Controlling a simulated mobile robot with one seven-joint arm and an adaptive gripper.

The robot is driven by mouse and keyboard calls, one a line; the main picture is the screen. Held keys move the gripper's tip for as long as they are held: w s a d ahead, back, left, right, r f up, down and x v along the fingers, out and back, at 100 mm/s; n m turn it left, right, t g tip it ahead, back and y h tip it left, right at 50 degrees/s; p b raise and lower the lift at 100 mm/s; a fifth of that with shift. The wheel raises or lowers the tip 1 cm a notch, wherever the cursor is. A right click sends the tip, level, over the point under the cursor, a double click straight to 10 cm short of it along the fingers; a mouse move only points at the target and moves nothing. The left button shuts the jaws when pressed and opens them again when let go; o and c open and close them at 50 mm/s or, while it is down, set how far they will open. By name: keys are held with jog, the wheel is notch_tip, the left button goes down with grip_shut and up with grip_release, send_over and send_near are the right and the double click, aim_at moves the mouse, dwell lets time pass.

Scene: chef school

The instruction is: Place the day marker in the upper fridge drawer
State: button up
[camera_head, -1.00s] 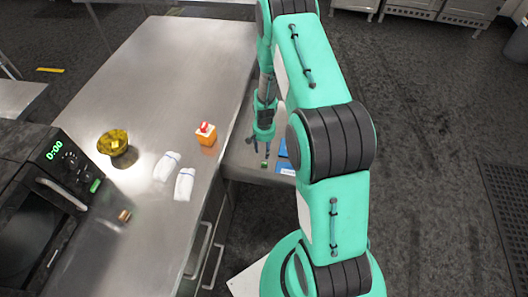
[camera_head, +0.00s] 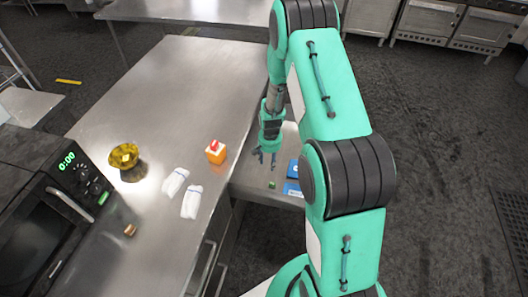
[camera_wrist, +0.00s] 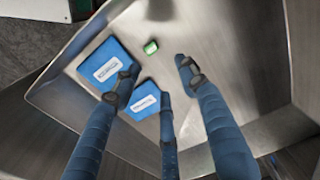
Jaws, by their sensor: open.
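A small green block (camera_head: 271,184), possibly the day marker, lies on the metal floor of the open drawer (camera_head: 247,187); no label on it is legible. The block (camera_wrist: 151,47) also shows in the wrist view, beyond my spread fingertips and apart from them. My gripper (camera_head: 268,158) is open and empty above the drawer; its fingers (camera_wrist: 160,82) point into it in the wrist view. Two blue packs with white labels lie in the drawer, one larger (camera_wrist: 109,60) and one partly covered by a finger (camera_wrist: 145,98).
On the steel counter left of the drawer stand an orange carton (camera_head: 215,153), two white rolled cloths (camera_head: 182,193), an amber bowl (camera_head: 127,163) and a small brown piece (camera_head: 130,230).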

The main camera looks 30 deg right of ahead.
jog(key=s+a+r+n+t, duration=0.15)
jog(key=a+r, duration=0.25)
jog(key=r, duration=0.8)
jog(key=s+a+r+n, duration=0.1)
jog(key=s+a+r, duration=0.25)
jog(key=r, duration=0.85)
jog(key=s+a+r+n+t, duration=0.1)
jog(key=a+r, duration=0.3)
jog(key=r, duration=0.9)
jog(key=s+a+r+n+t, duration=0.1)
jog(key=s+a+r, duration=0.2)
jog(key=s+r, duration=0.2)
jog(key=s+a+r+n, duration=0.1)
jog(key=s+a+r, duration=0.2)
jog(key=s, duration=0.8)
jog(key=s+a+r+n+t, duration=0.1)
jog(key=s+a+r+n, duration=0.1)
jog(key=s+a+r, duration=0.2)
jog(key=s+r, duration=0.3)
jog(key=s, duration=0.1)
jog(key=shift+s+r+t, duration=0.2)
jog(key=shift+s+t, duration=0.05)
jog(key=shift+t, duration=0.1)
jog(key=shift+o, duration=0.3)
